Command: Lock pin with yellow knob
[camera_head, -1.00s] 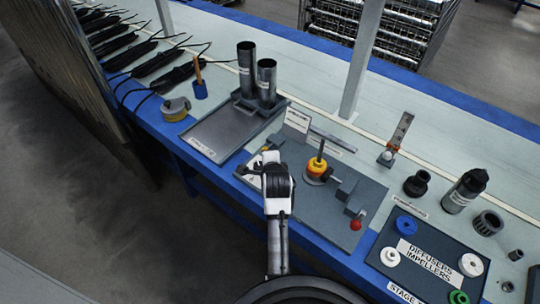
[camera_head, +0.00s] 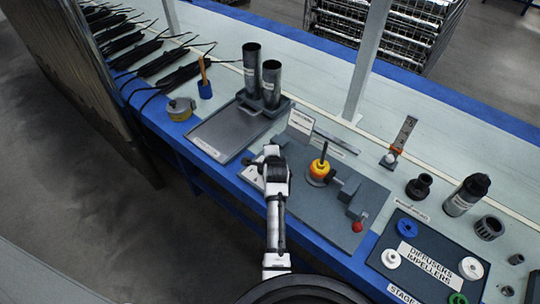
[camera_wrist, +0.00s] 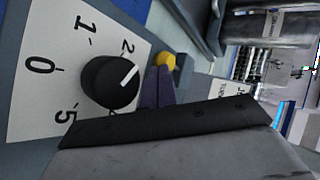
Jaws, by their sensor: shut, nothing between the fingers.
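The yellow knob (camera_wrist: 165,61) shows in the wrist view, just beyond the tips of my gripper (camera_wrist: 157,84). The two dark fingertips lie together with nothing between them. The knob's lower part is hidden behind them, and I cannot tell whether they touch it. The pin's shaft is not visible. A black dial (camera_wrist: 110,82) with a white pointer line sits left of the fingertips on a pale numbered plate (camera_wrist: 42,30). In the head view my arm covers this corner of the grey fixture plate (camera_head: 318,217), and I cannot make out the knob there.
An orange round part with an upright dark rod (camera_head: 319,168) stands on the plate right of my arm. A red knob (camera_head: 357,227) is farther right. A grey tray (camera_head: 228,132) with two dark tubes at its back lies left. A diffuser mat (camera_head: 430,248) lies right.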

